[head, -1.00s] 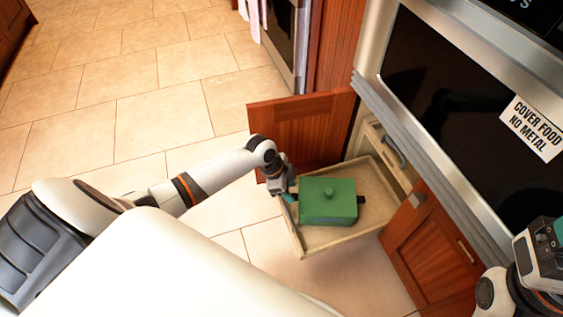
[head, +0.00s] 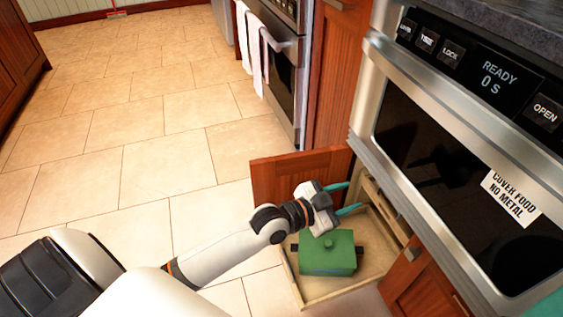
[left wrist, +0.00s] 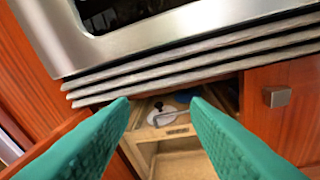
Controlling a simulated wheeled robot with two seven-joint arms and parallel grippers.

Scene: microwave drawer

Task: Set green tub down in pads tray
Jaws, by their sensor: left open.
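The green tub (head: 326,254) is a lidded box with a round knob and a dark side handle. It sits upright in the pale wooden pull-out tray (head: 294,284) below the microwave. My left gripper (head: 349,199) is open and empty, above and behind the tub, with its teal fingers pointing toward the cabinet. In the left wrist view the two fingers (left wrist: 160,105) are spread apart with nothing between them. The tub does not show in the left wrist view.
The microwave (head: 455,150) overhangs the tray. Deeper in the cabinet, the left wrist view shows a pale drawer (left wrist: 165,130) holding a white item. The floor at left is clear.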

